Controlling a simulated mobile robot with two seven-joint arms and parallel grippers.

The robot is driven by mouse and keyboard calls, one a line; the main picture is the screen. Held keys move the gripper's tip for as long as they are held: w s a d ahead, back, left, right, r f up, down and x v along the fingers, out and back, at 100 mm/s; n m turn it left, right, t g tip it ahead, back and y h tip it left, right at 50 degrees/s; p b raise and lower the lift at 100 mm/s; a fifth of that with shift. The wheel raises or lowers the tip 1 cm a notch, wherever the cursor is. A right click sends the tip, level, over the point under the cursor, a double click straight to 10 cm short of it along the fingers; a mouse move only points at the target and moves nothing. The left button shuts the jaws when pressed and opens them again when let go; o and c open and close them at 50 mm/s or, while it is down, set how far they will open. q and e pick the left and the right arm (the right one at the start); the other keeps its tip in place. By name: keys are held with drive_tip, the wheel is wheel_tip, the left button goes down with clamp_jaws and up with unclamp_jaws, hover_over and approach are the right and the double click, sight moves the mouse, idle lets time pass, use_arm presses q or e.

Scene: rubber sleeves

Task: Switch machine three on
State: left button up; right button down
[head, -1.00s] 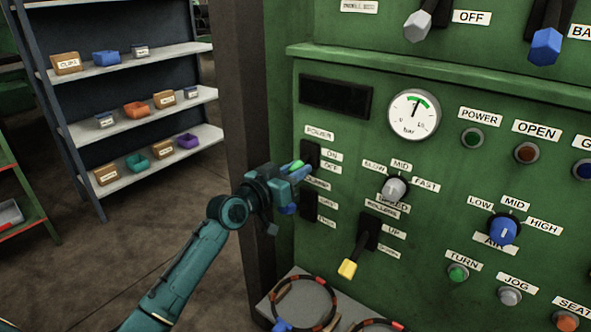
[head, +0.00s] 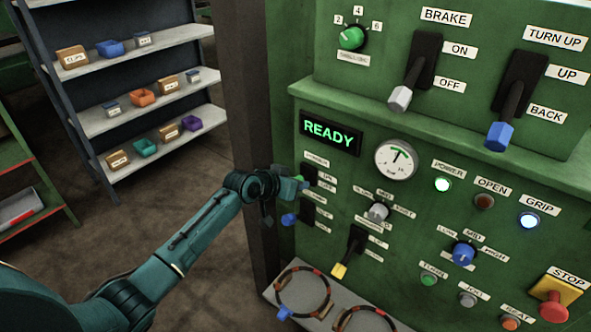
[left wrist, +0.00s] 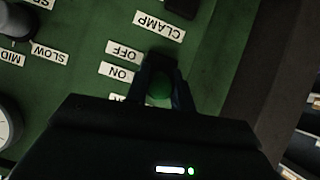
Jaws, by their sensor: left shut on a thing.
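The green machine panel (head: 420,135) fills the right of the head view. Its power switch (head: 309,173) is a dark plate at the left edge with ON and OFF labels. In the left wrist view the switch's green knob (left wrist: 159,90) sits between my left gripper's fingers (left wrist: 160,95), which are shut on it, on the ON side. In the head view my left gripper (head: 299,182) is at this switch and partly hides it. The display (head: 331,132) reads READY in green. My right gripper is not in view.
A clamp switch with a blue knob (head: 289,219) is just below my left gripper. A yellow-tipped lever (head: 339,270) and ringed hoops (head: 302,292) on a ledge lie lower. A shelf with small bins (head: 144,97) stands at the left, with open floor between.

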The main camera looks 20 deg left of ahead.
use_arm(q)
drive_tip(key=shift+r+g+y+p, duration=0.3)
drive_tip(key=shift+r+g+p, duration=0.2)
drive_tip(key=shift+p, duration=0.25)
drive_tip(key=shift+f+g, duration=0.15)
drive_tip(key=shift+g, duration=0.15)
drive_tip(key=o, duration=1)
drive_tip(key=shift+w, duration=0.1)
drive_tip(key=v, duration=1.3)
drive_tip(key=shift+d, duration=0.1)
